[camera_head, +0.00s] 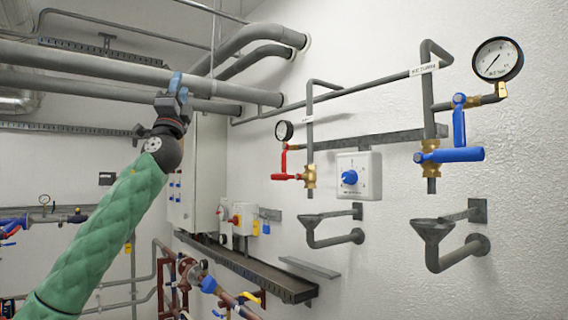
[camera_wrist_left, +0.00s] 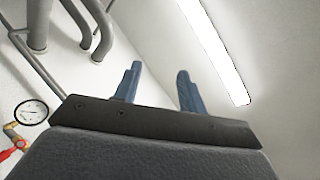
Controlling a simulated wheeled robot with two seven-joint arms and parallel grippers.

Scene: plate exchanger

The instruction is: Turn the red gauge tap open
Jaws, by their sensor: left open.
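The red gauge tap (camera_head: 284,161) sits under a small round gauge (camera_head: 284,131) on the right wall, its red handle pointing down from a brass fitting. A second red lever (camera_head: 284,177) lies level just below it, beside a brass valve. My left gripper (camera_head: 176,82) is raised at upper left in the head view, apart from the tap. Its two blue fingers (camera_wrist_left: 157,88) are open and empty in the left wrist view. There the gauge (camera_wrist_left: 31,112) and a red handle (camera_wrist_left: 11,153) show at the lower left edge. My right gripper is not in view.
A blue tap (camera_head: 459,122), blue lever (camera_head: 449,155) and larger gauge (camera_head: 497,59) are to the right. A white box with a blue knob (camera_head: 349,177) is close beside the red lever. Thick grey pipes (camera_head: 130,68) run near my gripper. Grey funnels (camera_head: 432,232) stick out below.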

